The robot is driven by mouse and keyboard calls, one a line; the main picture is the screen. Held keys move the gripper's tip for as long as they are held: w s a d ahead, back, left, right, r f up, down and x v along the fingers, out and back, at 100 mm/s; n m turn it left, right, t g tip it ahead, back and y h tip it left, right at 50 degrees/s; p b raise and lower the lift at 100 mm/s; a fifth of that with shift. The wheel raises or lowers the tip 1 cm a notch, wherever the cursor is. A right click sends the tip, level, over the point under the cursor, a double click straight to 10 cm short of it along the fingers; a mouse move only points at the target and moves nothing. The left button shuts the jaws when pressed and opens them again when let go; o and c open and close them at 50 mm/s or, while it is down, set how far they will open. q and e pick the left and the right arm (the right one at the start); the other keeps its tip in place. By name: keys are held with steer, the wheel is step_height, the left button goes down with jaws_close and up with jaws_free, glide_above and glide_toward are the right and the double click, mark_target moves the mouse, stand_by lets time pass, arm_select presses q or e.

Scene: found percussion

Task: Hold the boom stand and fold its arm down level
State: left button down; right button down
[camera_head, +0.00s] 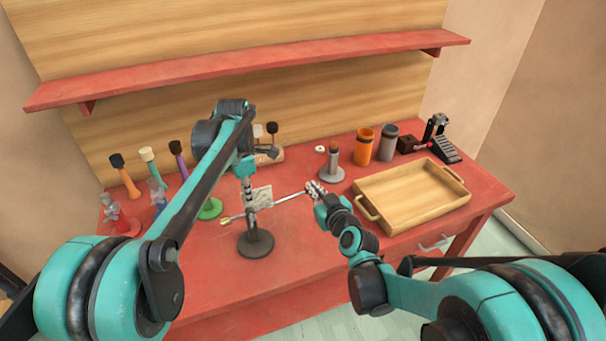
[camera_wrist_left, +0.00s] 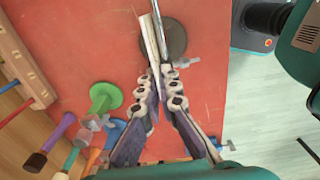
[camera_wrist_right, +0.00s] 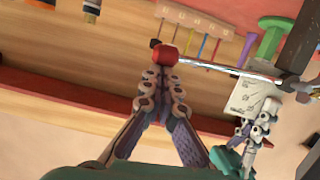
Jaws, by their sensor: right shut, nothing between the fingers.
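The boom stand has a dark round base (camera_head: 256,243) and an upright pole on the red table. Its thin silver arm (camera_head: 289,197) slopes up to the right in the head view, with a brass-coloured end at left. My left gripper (camera_head: 249,190) is shut on the pole above the base; it also shows in the left wrist view (camera_wrist_left: 160,72). My right gripper (camera_head: 312,189) is shut and empty at the arm's right end. In the right wrist view, the arm's red end (camera_wrist_right: 167,55) is just beyond the shut fingertips (camera_wrist_right: 163,72); contact is unclear.
A pale card (camera_head: 262,197) is beside the pole. A wooden tray (camera_head: 412,195) stands at right. Orange (camera_head: 363,147) and grey (camera_head: 388,143) cylinders, a pedal (camera_head: 438,140) and a small stand (camera_head: 331,172) are behind. Coloured mallets (camera_head: 126,178) stand at left. The front table is clear.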

steer(key=shift+d+f+m, duration=0.2)
steer(key=shift+f+m, duration=0.3)
steer(key=shift+f, duration=0.55)
steer(key=shift+r, duration=0.1)
steer(key=s+d+r, duration=0.3)
steer(key=s+r, duration=0.3)
steer(key=s, duration=0.3)
steer(key=shift+d, duration=0.3)
steer(key=shift+r, duration=0.1)
arm_select(q)
steer(key=c, duration=1.6)
jaws_free()
steer(key=shift+c, duration=0.2)
